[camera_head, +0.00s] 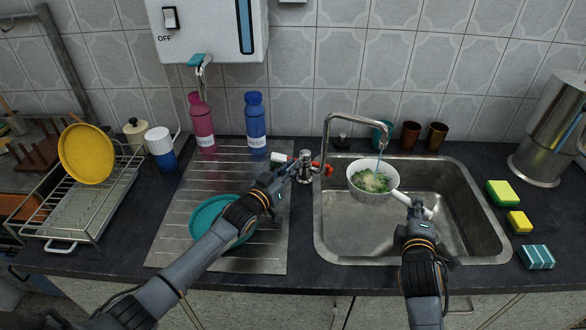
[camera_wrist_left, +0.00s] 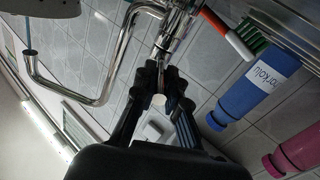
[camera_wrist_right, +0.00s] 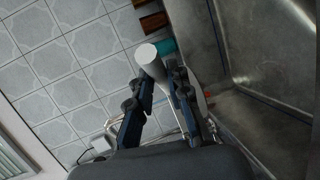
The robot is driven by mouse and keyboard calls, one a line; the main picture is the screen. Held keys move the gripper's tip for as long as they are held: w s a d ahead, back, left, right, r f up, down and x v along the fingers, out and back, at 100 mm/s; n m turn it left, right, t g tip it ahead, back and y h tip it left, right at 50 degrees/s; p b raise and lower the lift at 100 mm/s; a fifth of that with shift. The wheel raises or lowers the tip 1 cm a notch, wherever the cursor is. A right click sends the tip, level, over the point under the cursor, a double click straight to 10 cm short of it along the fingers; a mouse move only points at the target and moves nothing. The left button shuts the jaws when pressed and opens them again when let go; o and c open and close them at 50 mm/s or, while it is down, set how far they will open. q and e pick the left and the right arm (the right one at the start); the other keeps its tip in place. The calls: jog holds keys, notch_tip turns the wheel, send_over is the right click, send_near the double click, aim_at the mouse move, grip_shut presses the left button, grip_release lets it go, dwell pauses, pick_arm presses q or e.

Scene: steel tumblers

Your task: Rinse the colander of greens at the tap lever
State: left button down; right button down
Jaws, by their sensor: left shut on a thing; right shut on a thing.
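The white colander (camera_head: 358,190) holds leafy greens (camera_head: 372,180) and hangs under the spout of the tap (camera_head: 345,116), over the sink. A thin bluish stream (camera_head: 378,165) falls from the spout onto the greens; it also shows in the left wrist view (camera_wrist_left: 28,36). My right gripper (camera_head: 416,216) is shut on the colander's white handle, whose end (camera_wrist_right: 148,54) shows in the right wrist view. My left gripper (camera_head: 291,171) is at the tap's base, shut on the tap lever (camera_wrist_left: 158,100). The fingers hide part of the lever.
The steel sink (camera_head: 440,235) has free room below the colander. A teal plate (camera_head: 203,218) lies on the drainboard (camera_head: 175,225) under my left arm. Pink (camera_head: 203,125) and blue (camera_head: 255,125) bottles stand behind. Brown tumblers (camera_head: 410,136) stand behind the sink; sponges (camera_head: 502,193) lie right.

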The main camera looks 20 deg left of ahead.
pick_arm(q)
jog(key=shift+a+r+h, duration=0.15)
jog(key=shift+h, duration=0.15)
jog(key=c, duration=1.4)
grip_release()
jog(key=shift+s, duration=0.1)
jog(key=v, duration=1.1)
jog(key=shift+s+a, duration=0.15)
jog(key=shift+s, duration=0.25)
